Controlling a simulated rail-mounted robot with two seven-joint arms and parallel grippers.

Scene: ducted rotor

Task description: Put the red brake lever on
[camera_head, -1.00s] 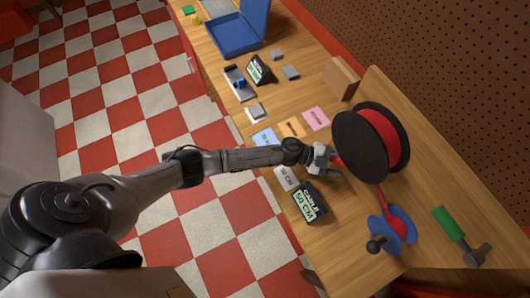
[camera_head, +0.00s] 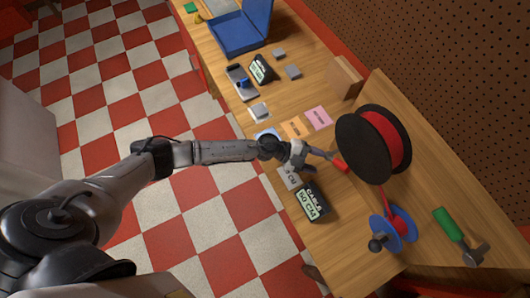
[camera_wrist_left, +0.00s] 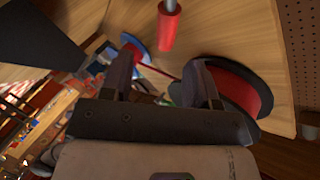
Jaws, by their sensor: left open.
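The red brake lever (camera_head: 341,166) is beside the black-flanged spool of red cable (camera_head: 362,145), on its left side in the head view. In the left wrist view the red part of the lever (camera_wrist_left: 168,28) shows at the top centre with a grey rod running up out of frame. My left gripper (camera_head: 312,154) is open, just left of the lever. In the wrist view its two fingers (camera_wrist_left: 162,80) are apart with nothing between them, and the lever lies beyond them. I cannot tell whether the lever is mounted. My right gripper is not in view.
A blue reel (camera_head: 392,232) with red cable stands nearer the table's front end. A green-handled hammer (camera_head: 450,225) lies to its right. A black cable-length display (camera_head: 312,203) sits below my gripper. Coloured cards (camera_head: 297,128), grey blocks and a blue case (camera_head: 237,35) lie farther up the bench.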

